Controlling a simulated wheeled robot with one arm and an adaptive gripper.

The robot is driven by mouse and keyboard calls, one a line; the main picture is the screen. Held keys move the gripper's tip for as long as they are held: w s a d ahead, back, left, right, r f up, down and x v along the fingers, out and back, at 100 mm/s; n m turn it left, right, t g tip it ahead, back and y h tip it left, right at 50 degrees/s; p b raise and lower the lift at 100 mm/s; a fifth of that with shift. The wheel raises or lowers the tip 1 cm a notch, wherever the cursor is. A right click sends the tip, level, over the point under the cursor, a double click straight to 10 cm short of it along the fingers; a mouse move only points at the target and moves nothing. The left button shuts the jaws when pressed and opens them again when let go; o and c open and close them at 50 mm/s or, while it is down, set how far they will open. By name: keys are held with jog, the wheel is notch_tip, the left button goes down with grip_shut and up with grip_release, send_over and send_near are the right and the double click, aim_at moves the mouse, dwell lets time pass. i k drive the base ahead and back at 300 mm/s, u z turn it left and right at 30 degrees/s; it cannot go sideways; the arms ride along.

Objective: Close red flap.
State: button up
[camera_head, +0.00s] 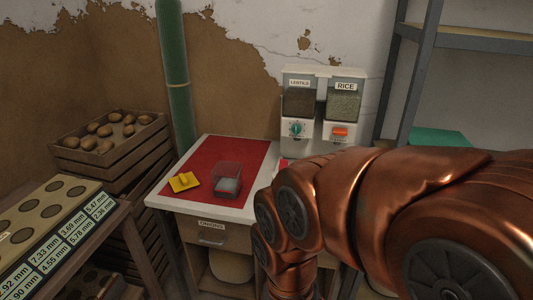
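A red-orange flap (340,131) is on the front of the dispenser labelled RICE (345,102), at the back of the white-edged cabinet top. It is small in the picture, and I cannot tell whether it stands open or shut. My copper-coloured arm crosses the right and lower middle of the view, in front of the dispensers' lower part. My gripper is not in view.
The cabinet top has a red mat (210,153) with a clear box (227,180) and a yellow piece (184,181) on it. A potato crate (110,145) and a green pipe (174,80) stand left. A metal shelf (470,37) rises right. A label board (60,240) lies front left.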

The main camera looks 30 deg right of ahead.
aim_at(284, 163)
jog(key=z, duration=0.05)
jog(key=k, duration=0.5)
jog(key=z, duration=1.55)
jog(key=i, duration=1.05)
jog(key=u, duration=2.2)
